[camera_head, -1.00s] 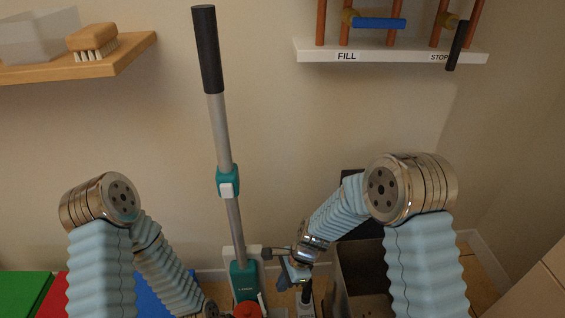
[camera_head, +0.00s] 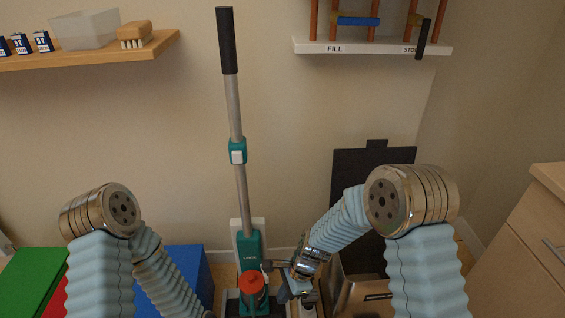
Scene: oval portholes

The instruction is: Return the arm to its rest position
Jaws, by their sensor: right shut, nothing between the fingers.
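My right arm (camera_head: 345,222) comes in from the right, bent, and reaches down and in toward the middle. My right gripper (camera_head: 284,293) is small and low in the picture, shut with nothing held. It appears just right of the teal base of a long-handled floor cleaner (camera_head: 243,190); I cannot tell whether the two touch. My left arm (camera_head: 150,262) comes in from the left and bends down to the bottom edge. Its gripper is out of the frame.
A wooden shelf (camera_head: 90,52) at upper left holds a brush (camera_head: 135,36) and a clear tub (camera_head: 84,30). A white ledge marked FILL (camera_head: 375,46) hangs at upper right. Coloured bins (camera_head: 30,282) stand low left, a metal bin (camera_head: 362,295) low right, a wooden cabinet (camera_head: 540,235) far right.

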